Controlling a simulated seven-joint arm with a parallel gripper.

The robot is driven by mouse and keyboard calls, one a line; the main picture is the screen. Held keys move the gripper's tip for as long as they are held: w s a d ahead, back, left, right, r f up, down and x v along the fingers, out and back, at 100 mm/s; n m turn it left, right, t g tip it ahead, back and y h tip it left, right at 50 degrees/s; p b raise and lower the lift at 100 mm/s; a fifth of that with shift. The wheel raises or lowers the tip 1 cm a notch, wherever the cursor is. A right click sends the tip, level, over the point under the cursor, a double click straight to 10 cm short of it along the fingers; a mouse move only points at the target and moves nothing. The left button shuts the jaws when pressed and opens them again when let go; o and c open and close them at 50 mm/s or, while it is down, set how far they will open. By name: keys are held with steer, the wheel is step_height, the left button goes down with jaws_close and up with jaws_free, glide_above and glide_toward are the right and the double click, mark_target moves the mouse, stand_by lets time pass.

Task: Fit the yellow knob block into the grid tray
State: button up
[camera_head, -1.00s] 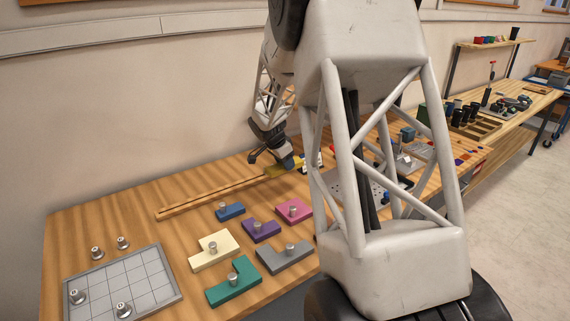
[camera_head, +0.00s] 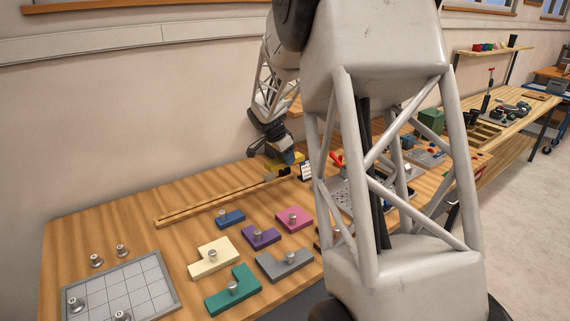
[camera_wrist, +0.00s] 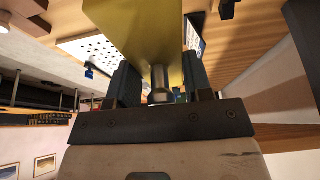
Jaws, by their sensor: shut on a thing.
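The yellow knob block (camera_head: 291,158) is held up over the far part of the bench, beyond the wooden rail, and is partly hidden by my gripper. In the wrist view the yellow block (camera_wrist: 135,28) fills the top middle, with its metal knob (camera_wrist: 160,88) between the fingers. My gripper (camera_wrist: 160,92) is shut on that knob; in the head view my gripper (camera_head: 282,154) shows small at the far side. The grey grid tray (camera_head: 125,284) lies at the near left of the bench, far from the gripper. Its near edge is cut off by the frame.
Cream (camera_head: 207,266), green (camera_head: 228,300), grey (camera_head: 273,268), purple (camera_head: 268,232), blue (camera_head: 231,222) and pink (camera_head: 296,226) knob blocks lie between tray and arm. Metal cylinders stand on and behind the tray, such as one at its left (camera_head: 75,305). A wooden rail (camera_head: 200,211) runs behind.

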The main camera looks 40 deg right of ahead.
steer(key=shift+r, duration=1.4)
steer(key=s+a+f, duration=0.1)
steer(key=a+f, duration=0.2)
steer(key=a, duration=1.4)
steer(key=s+a+f, duration=0.1)
steer(key=a+f, duration=0.2)
steer(key=a, duration=1.4)
steer(key=s+a+f, duration=0.2)
steer(key=s+a, duration=0.3)
steer(key=a, duration=0.3)
steer(key=s+a+f, duration=0.2)
steer(key=s+a, duration=0.4)
steer(key=a, duration=0.2)
steer(key=s+a+f, duration=0.2)
steer(key=s+a, duration=0.3)
steer(key=a, duration=0.4)
steer(key=shift+s, duration=0.3)
steer(key=shift+w, duration=0.15)
steer(key=w+a, duration=0.2)
steer(key=w, duration=0.2)
steer(key=w+a+f, duration=0.1)
steer(key=w+a, duration=0.1)
steer(key=w, duration=0.3)
steer(key=w+a, duration=0.2)
steer(key=w, duration=0.3)
steer(key=shift+w+a+f, duration=0.2)
steer(key=shift+a, duration=0.05)
